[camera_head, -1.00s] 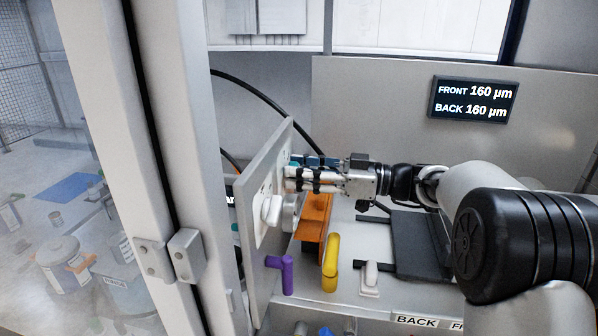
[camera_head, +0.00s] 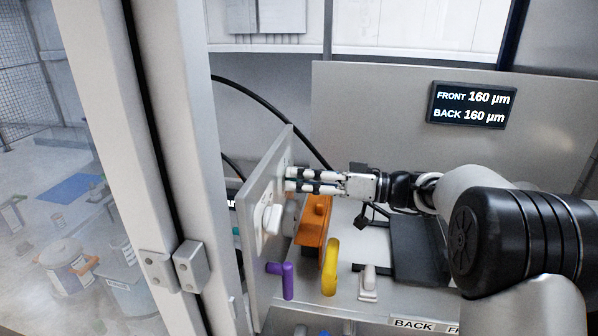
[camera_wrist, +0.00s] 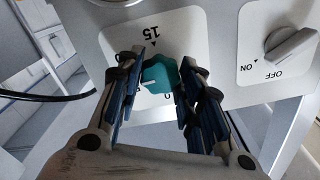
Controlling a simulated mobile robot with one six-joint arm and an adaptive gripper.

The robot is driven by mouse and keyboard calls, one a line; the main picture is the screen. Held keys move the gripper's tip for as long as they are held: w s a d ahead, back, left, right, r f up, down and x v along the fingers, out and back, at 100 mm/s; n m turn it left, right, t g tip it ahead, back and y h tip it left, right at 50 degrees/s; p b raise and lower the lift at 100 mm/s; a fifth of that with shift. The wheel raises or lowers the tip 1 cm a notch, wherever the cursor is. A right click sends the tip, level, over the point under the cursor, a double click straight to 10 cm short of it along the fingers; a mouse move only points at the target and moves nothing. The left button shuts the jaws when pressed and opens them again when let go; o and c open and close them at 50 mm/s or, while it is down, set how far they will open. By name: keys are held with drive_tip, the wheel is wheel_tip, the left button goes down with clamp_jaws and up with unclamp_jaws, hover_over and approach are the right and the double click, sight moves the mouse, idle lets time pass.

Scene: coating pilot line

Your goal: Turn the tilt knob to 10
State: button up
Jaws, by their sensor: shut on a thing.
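The teal tilt knob (camera_wrist: 160,74) sits on a white plate marked 15 (camera_wrist: 153,33) and a partly hidden 0, in the wrist view. A pale mark on the knob points to the lower left. My gripper (camera_wrist: 161,62) is shut on the knob, one blue-padded finger on each side. In the head view, my gripper (camera_head: 290,179) reaches the upright grey panel (camera_head: 262,172) from the right; the knob is mostly hidden there by the fingers.
An orange part (camera_head: 313,222), yellow handle (camera_head: 330,267) and purple handle (camera_head: 287,278) are below my gripper. The display (camera_head: 472,105) reads FRONT 160 and BACK 160 µm.

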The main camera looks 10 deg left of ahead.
drive_tip(key=shift+m, duration=0.3)
drive_tip(key=m+p, duration=0.4)
drive_tip(key=m, duration=0.1)
drive_tip(key=o, duration=1.3)
drive_tip(key=shift+m, duration=0.3)
drive_tip(key=shift+d, duration=0.15)
drive_tip(key=d+b, duration=0.2)
drive_tip(key=d, duration=0.3)
drive_tip(key=shift+s+d, duration=0.15)
drive_tip(key=shift+d, duration=0.25)
